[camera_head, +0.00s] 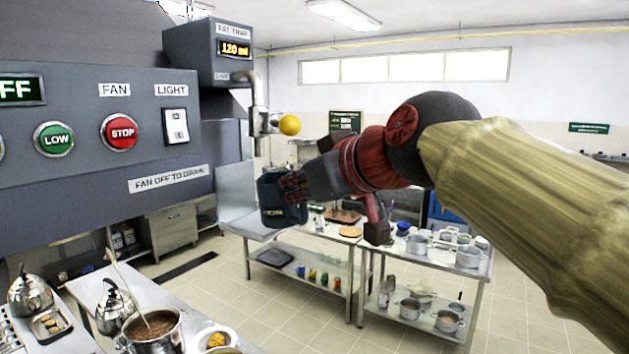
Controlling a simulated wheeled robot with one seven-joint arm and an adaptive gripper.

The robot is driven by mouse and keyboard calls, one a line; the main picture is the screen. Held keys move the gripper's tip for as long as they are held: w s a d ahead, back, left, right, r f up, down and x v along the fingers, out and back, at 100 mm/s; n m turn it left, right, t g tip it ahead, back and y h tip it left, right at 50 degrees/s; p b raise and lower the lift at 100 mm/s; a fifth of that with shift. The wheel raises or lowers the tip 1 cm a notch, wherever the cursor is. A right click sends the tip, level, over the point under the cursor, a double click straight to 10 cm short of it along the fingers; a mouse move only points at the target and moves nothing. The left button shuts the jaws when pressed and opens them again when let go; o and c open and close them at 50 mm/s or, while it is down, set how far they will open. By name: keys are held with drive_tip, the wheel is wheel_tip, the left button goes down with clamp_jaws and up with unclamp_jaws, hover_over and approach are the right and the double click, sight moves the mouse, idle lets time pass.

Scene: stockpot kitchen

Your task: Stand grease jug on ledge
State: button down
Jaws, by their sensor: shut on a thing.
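The grease jug (281,213) is a dark, roughly upright vessel with a small, unreadable light label. My gripper (291,186) is shut on it at its right side and upper part, hiding part of it. The ledge appears to be the light metal shelf (248,226) below the fat trap, with a raised panel (236,189) behind it. The jug overlaps the shelf's right end in this view; I cannot tell whether it touches.
A grey control panel (85,125) fills the left. Metal tables with pots (469,257) stand at right and centre. A pot of brown soup (152,327) and kettles (31,291) are at lower left. Open tiled floor (200,292) lies between.

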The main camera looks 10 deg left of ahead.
sight(277, 190)
drive_tip(key=shift+w+a+p, duration=2.05)
drive_tip(key=shift+w+a, duration=0.2)
drive_tip(key=shift+a, duration=0.25)
drive_tip(key=shift+d+f+b, duration=0.1)
drive_tip(key=shift+f+b, duration=0.4)
drive_tip(key=shift+b, duration=0.35)
drive_tip(key=shift+f+b, duration=0.6)
drive_tip(key=c, duration=2)
unclamp_jaws()
drive_tip(key=shift+o, duration=0.9)
